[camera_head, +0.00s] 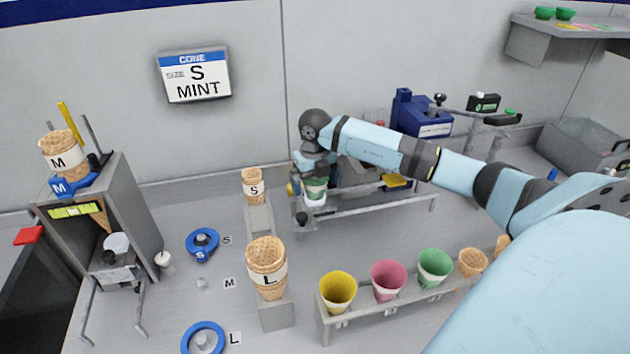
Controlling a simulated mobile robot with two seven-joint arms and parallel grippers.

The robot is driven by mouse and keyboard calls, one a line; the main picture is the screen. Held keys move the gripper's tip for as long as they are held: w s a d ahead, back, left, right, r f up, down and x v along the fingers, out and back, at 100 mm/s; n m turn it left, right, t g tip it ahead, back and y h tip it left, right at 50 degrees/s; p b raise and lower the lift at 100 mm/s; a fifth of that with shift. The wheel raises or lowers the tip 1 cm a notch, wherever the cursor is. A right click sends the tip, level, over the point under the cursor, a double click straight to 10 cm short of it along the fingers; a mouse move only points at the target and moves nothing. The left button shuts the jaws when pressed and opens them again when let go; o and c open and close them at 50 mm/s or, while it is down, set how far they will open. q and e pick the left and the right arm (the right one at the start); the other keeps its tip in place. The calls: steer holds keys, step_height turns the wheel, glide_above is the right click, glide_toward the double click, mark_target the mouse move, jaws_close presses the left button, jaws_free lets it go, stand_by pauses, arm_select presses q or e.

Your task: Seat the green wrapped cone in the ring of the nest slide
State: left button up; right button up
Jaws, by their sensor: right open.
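My right arm reaches in from the right, and its gripper (312,174) is open at the far rack, pointing down. Directly under and between its fingers is a green cone (316,185) with a white band (315,199) around it. The gripper hides part of the cone. I cannot tell whether the cone sits in the ring of the nest slide; the ring is not clearly visible. Another green wrapped cone (434,264) stands in the front rack. My left gripper is not in view.
The front rack (385,308) also holds yellow (338,289), pink (388,278) and plain cones. Cone stacks marked S (252,186) and L (267,268) stand left of centre. A wall sign (194,75) reads size S, mint. A blue machine (422,114) stands behind my arm.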

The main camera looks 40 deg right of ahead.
step_height(320, 180, up, 14)
steer(key=shift+b, duration=0.45)
steer(key=shift+f, duration=0.15)
stand_by(0.5)
